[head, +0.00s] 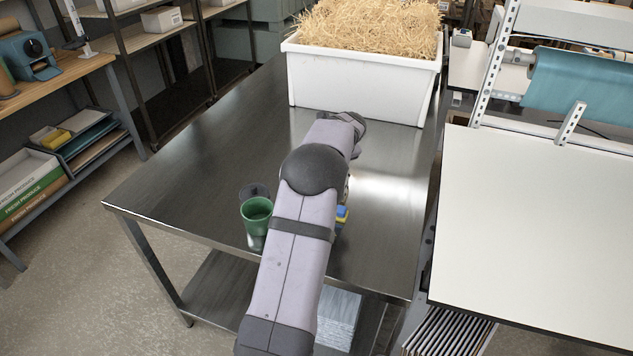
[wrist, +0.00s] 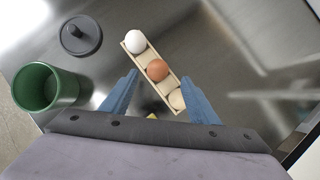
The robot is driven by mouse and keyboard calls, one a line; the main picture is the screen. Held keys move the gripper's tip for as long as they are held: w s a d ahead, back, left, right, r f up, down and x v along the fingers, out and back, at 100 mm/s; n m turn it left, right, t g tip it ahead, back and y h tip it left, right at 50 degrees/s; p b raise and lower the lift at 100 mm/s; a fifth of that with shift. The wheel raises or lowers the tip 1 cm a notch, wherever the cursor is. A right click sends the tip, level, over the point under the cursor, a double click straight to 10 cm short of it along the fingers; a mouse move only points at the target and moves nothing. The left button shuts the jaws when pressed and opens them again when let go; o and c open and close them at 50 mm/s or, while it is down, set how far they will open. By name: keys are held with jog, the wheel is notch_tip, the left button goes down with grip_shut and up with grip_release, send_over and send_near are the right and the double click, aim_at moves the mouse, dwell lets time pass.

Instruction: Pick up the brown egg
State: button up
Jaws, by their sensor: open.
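In the wrist view, the brown egg (wrist: 157,70) sits in the middle of a narrow pale egg holder (wrist: 146,57). A white egg (wrist: 135,41) is at its upper end and a cream egg (wrist: 177,99) at its lower end. My gripper (wrist: 160,85) is open and empty. Its two blue fingers stand apart on either side of the holder's lower part, as seen from above. I cannot tell how high the fingers are above the egg. In the head view my arm hides the holder and the eggs.
A green cup (head: 256,215) stands on the steel table (head: 190,190), with a dark round knobbed lid (wrist: 81,36) beside it. A white bin (head: 357,95) of straw stands at the table's far end.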

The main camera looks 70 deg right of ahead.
jog(key=shift+w+d+f+p, duration=0.15)
jog(key=shift+w+f+p, duration=0.2)
jog(key=shift+f+p, duration=0.15)
jog(key=shift+p+x, duration=0.85)
jog(key=shift+x, duration=1.15)
jog(key=shift+w, duration=0.1)
jog(key=shift+r, duration=0.1)
jog(key=c, duration=0.9)
